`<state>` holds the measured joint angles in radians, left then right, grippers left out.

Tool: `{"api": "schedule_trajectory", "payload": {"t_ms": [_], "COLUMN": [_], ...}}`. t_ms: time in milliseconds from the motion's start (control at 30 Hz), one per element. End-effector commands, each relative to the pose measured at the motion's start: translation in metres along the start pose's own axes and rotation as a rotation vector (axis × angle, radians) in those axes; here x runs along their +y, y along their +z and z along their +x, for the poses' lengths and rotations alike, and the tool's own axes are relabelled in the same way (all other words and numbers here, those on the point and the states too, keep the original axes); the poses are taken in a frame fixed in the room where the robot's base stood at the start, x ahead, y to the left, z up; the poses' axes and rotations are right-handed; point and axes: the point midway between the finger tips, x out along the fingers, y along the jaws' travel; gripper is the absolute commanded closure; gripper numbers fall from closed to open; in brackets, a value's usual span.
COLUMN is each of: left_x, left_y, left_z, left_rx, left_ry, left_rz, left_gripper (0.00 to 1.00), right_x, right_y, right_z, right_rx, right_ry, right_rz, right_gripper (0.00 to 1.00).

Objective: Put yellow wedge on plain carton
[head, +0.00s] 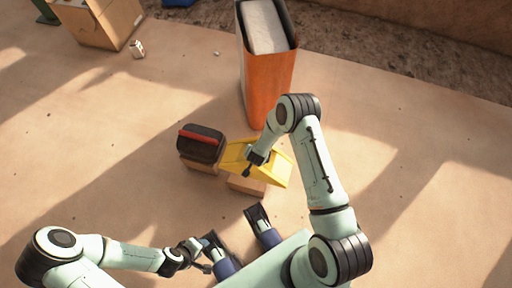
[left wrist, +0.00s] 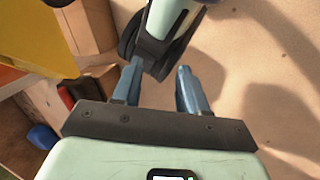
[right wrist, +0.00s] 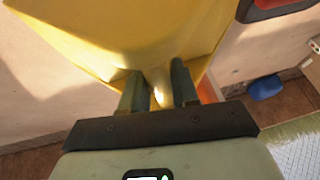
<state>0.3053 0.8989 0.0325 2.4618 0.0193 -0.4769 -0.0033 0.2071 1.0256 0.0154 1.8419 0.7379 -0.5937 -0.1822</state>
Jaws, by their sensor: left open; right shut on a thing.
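The yellow wedge (head: 277,171) is a large angular block in the middle of the head view. My right gripper (head: 256,160) is shut on it from above; the right wrist view shows a yellow knob (right wrist: 160,88) between the fingers. A plain brown carton (head: 247,185) is under the wedge, mostly hidden by it; I cannot tell whether they touch. The left wrist view shows the wedge (left wrist: 38,38) at its upper left, beside brown cardboard (left wrist: 88,28). My left gripper (head: 204,262) is open and empty low in the head view, apart from the wedge.
A black block with a red bar (head: 200,143) sits on another low carton (head: 200,166), close left of the wedge. A tall orange bin (head: 266,85) stands behind. A large cardboard box (head: 100,22) and a small can (head: 137,49) are at back left. The right floor is clear.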

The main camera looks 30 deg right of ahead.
Motion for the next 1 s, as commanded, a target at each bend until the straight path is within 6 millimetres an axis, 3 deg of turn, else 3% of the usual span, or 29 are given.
{"api": "schedule_trajectory", "payload": {"t_ms": [33,200,467,733,1000], "left_x": [-0.002,-0.005,-0.006,-0.011,-0.011], "left_y": [-0.006,-0.018,-0.025,-0.043,-0.046], "left_z": [0.005,0.012,0.015,0.026,0.026], "left_rx": [0.014,0.049,0.068,0.117,0.125], "left_ry": [-0.001,-0.002,-0.003,-0.006,-0.006], "left_rz": [-0.002,-0.005,-0.006,-0.010,-0.011], "left_gripper": [0.57,0.57,0.57,0.57,0.57], "right_x": [0.001,0.004,0.006,0.011,0.011], "right_y": [0.004,0.013,0.018,0.031,0.033], "right_z": [0.012,0.034,0.046,0.077,0.080], "right_rx": [0.003,0.004,0.005,0.004,0.005], "right_ry": [-0.001,-0.002,-0.003,-0.002,-0.002], "right_rz": [0.001,0.000,0.000,0.000,0.000], "right_gripper": [1.00,1.00,1.00,1.00,1.00]}}
